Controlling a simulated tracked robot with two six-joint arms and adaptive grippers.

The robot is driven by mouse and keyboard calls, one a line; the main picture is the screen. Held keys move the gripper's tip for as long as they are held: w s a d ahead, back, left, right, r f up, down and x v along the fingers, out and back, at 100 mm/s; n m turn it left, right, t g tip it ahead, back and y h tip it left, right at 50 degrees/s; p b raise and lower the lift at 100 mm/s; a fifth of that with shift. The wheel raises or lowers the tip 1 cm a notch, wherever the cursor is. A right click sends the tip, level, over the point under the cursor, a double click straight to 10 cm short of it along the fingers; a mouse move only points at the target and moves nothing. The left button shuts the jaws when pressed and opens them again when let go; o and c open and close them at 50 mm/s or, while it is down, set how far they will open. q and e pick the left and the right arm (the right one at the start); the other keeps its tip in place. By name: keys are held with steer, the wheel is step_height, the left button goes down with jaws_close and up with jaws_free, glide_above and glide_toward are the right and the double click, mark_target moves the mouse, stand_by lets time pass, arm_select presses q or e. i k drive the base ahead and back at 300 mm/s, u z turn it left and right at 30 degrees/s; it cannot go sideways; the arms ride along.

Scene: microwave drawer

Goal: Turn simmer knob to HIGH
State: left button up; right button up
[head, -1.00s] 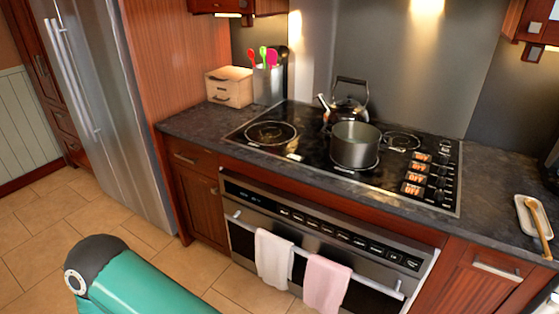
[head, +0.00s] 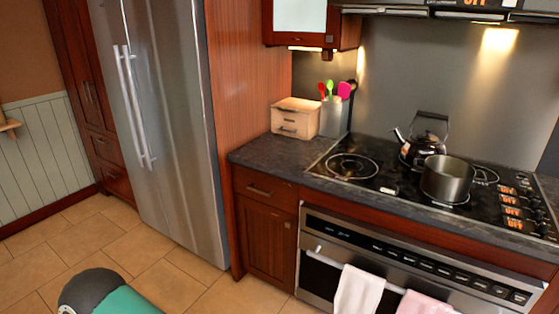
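The black glass cooktop (head: 400,198) is set in the dark counter at the right. Its knobs (head: 512,201) stand in a column at its right side, beside small displays that glow orange and read OFF. I cannot tell which knob is the simmer knob. A grey pot (head: 447,180) sits on the front middle burner, and a dark kettle (head: 424,142) stands behind it. A green and black part of my arm shows at the lower left. Neither gripper is in view.
The oven (head: 400,265) below the cooktop has a white towel (head: 357,291) and a pink towel (head: 424,304) on its handle. A wooden box (head: 295,118) and a utensil holder (head: 333,118) stand on the counter. A steel fridge (head: 175,120) is at the left. The tiled floor (head: 190,285) in front is clear.

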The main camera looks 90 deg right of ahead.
mark_target(538, 215)
steer(key=u, duration=0.65)
steer(key=i, duration=0.2)
steer(key=z, duration=3.6)
steer(key=i, duration=0.35)
steer(key=z, duration=2)
steer(key=k, duration=0.4)
steer(key=z, duration=0.55)
steer(key=i, duration=1.45)
steer(key=u, duration=0.55)
